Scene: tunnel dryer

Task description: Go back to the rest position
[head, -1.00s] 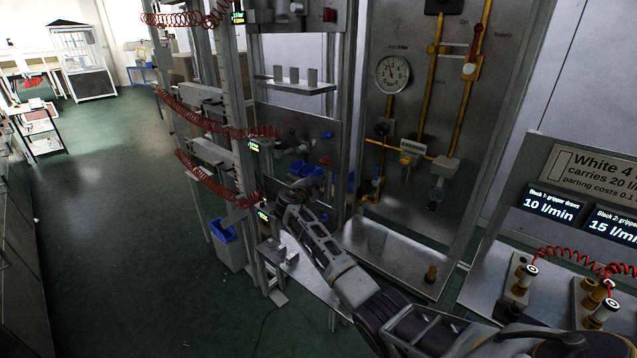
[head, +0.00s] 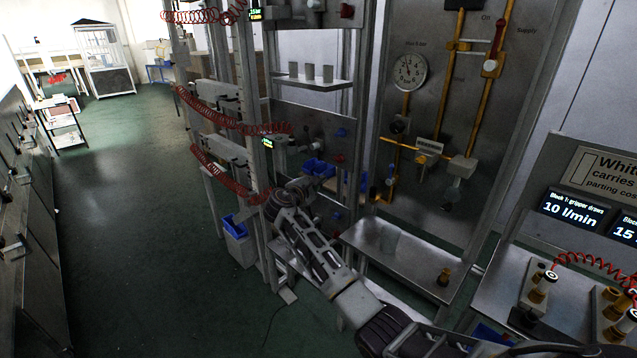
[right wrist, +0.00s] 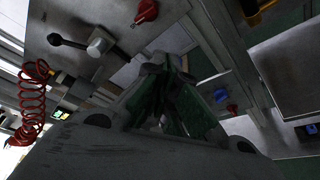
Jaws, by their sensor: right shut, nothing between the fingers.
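My right arm comes in from the bottom right of the head view. Its gripper (head: 287,197) is at the far end, in front of the metal frame with the red coiled hoses. In the right wrist view the gripper's fingers (right wrist: 168,95) are together at the centre, with nothing seen between them. Behind them is a grey panel (right wrist: 95,75) with a black lever (right wrist: 68,41) and a red knob (right wrist: 146,11). My left gripper is not in view.
Red coiled hoses (head: 225,120) hang on the frame by the right gripper. A panel with a pressure gauge (head: 410,72) and yellow pipes stands to the right, above a metal shelf (head: 375,262). A blue bin (head: 235,226) is at left. Green floor (head: 125,190) is clear.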

